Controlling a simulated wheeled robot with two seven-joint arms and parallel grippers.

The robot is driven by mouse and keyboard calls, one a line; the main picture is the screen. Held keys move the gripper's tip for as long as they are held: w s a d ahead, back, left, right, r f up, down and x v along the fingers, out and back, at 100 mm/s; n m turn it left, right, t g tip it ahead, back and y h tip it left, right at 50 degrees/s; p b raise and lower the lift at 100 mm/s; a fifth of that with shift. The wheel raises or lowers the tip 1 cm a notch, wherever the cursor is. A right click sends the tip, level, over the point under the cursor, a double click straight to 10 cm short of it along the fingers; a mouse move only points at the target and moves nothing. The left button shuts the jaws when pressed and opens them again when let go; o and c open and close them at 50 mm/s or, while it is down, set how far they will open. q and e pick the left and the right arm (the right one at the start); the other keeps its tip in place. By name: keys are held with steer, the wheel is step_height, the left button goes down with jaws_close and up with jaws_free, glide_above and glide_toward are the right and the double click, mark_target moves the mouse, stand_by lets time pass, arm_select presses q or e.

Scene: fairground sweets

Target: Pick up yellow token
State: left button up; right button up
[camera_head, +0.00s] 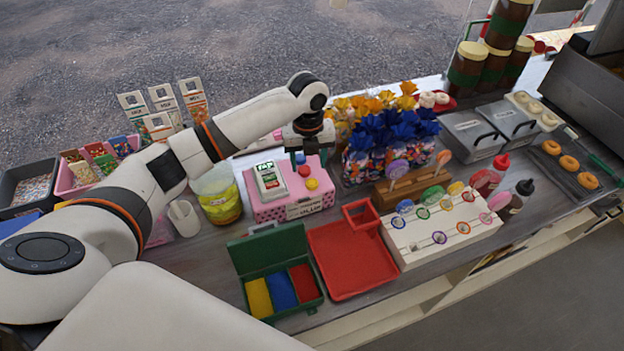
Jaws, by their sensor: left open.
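The yellow token (312,184) is a small round disc lying on top of a pink box (274,209) near the middle of the counter. A red token (305,171) lies just behind it, and a blue piece (300,158) shows behind that, partly under the gripper. My left gripper (307,153) points down over the back of the pink box, a little behind the yellow token. It is open and apart from the yellow token. The fingertips are small and partly hard to make out. My right gripper is not in view.
A white and green card box (269,180) stands on the pink box beside the tokens. A yellow tub (219,200) is to the left, blue wrapped sweets (385,140) to the right. In front are a green compartment case (268,249) and a red tray (352,262).

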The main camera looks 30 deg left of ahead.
mark_target(312, 182)
arm_select(q)
steer(key=shift+f, duration=0.5)
steer(key=shift+w+f, duration=0.1)
steer(key=shift+f, duration=0.2)
steer(key=f+p, duration=0.1)
steer(key=f, duration=0.1)
steer(key=f+p, duration=0.1)
steer(key=f, duration=0.1)
steer(key=shift+w+d+f, duration=0.1)
steer(key=shift+d, duration=0.3)
steer(key=shift+f, duration=0.55)
steer(key=c, duration=0.9)
steer(key=shift+c, duration=0.8)
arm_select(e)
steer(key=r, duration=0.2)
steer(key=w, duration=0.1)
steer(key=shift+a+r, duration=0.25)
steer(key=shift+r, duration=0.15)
